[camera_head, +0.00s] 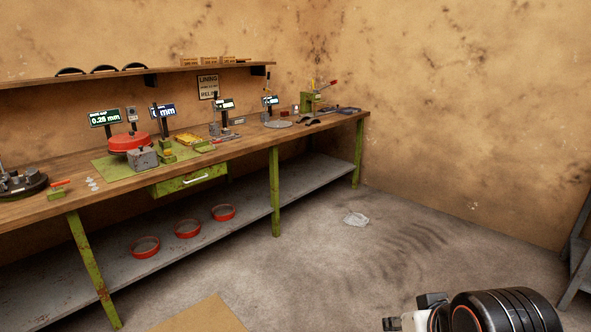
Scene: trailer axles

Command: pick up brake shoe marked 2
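Several dark curved pieces that look like brake shoes are in view. Three stand in a row on the wall shelf at the upper left: a left one (70,72), a middle one (104,69) and a right one (134,66). Another dark curved piece (312,122) lies on the right part of the bench. No number is readable on any of them, so I cannot tell which is marked 2. My gripper (410,320) shows only partly at the bottom right edge, far from all of these and in front of bare floor. Its fingers are not clear.
A long wooden workbench (232,148) with green legs runs along the wall, crowded with gauges, a red drum (128,142) and a green press (310,101). Red rings (188,229) lie on its lower shelf. A grey stand (578,250) is at far right. The floor between is mostly clear.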

